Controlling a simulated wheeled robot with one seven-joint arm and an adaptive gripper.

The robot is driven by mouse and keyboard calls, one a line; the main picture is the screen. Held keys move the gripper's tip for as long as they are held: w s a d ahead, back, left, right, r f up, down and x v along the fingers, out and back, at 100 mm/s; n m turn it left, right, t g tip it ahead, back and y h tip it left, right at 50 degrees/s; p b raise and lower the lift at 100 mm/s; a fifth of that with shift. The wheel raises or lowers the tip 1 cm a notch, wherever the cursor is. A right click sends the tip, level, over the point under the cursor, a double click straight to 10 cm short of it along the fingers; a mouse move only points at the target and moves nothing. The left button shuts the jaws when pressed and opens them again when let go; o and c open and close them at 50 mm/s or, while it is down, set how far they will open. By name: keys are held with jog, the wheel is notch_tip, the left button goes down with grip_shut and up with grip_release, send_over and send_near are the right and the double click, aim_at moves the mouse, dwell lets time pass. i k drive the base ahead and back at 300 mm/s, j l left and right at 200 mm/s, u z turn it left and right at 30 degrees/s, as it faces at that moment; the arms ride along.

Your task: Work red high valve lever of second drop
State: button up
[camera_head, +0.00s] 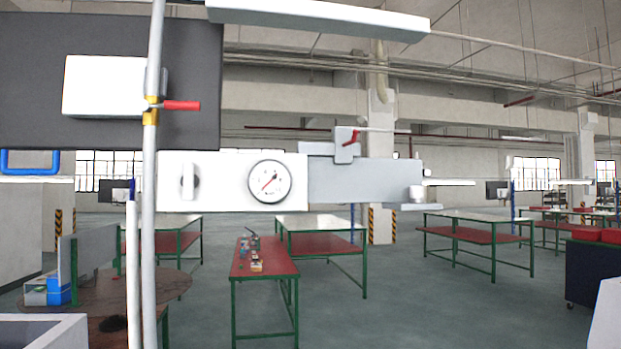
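A red valve lever (182,105) points right from a brass-yellow valve body (151,110) on a vertical grey pipe (149,220) at the left. The lever lies about level, across the pipe. I cannot tell from this view which lever belongs to the second drop. My gripper is not in view.
A white panel with a round gauge (269,182) stands right of the pipe. A dark panel with a white box (103,86) is behind the pipe. Green-legged tables (264,258) stand beyond, with open floor (400,300) between them. A round brown table (180,285) is low left.

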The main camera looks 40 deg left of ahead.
aim_at(142, 106)
jog(key=u, duration=2.3)
